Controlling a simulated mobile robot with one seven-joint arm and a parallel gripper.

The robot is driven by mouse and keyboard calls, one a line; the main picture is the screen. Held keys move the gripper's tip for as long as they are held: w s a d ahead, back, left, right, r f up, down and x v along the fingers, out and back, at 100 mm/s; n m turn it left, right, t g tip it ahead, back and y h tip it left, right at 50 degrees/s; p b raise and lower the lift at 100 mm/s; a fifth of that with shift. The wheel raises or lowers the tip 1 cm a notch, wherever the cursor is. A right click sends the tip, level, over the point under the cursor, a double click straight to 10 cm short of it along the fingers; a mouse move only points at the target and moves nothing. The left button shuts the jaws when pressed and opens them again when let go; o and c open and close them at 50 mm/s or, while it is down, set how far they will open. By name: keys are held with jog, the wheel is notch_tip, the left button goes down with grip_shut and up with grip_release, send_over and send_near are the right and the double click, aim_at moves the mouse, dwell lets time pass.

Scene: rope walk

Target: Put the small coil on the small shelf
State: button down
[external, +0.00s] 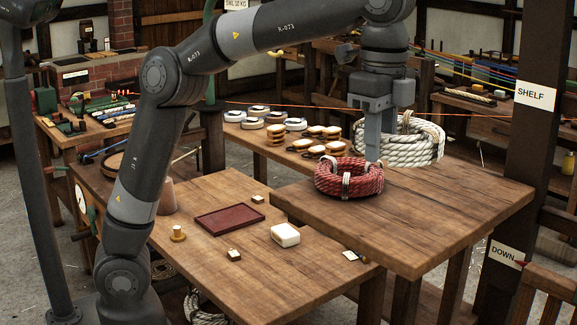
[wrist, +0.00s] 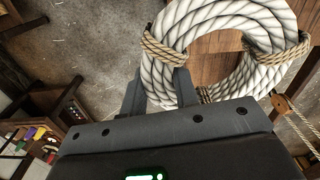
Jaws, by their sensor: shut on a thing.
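A thick white rope coil (external: 425,148) with tan bindings is at the back of the raised wooden table (external: 440,210). In the wrist view the white coil (wrist: 215,18) has its rim between the fingers of my gripper (wrist: 157,88). My gripper (external: 373,150) points down at the coil's left side and is shut on that rim. I cannot tell whether the coil touches the table. A smaller red rope coil (external: 348,190) with pale bindings lies on the table just in front of my gripper. I cannot make out a small shelf for certain.
A dark post (external: 530,150) with a SHELF sign (external: 535,94) and a DOWN sign (external: 504,254) stands at the right. The lower table (external: 220,260) holds a dark red tray (external: 229,220) and a white block (external: 285,236). The raised table's front right is clear.

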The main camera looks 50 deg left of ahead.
jog(key=shift+s+d+f, duration=0.2)
jog(key=shift+s+d, duration=0.15)
notch_tip(320, 180, down, 4)
send_over(401, 227)
notch_tip(401, 227, down, 8)
jog(key=shift+s+r, duration=0.1)
jog(key=shift+r, duration=0.15)
jog(key=shift+f, duration=2)
jog(key=c, duration=1.1)
grip_release()
jog(key=shift+f, duration=0.1)
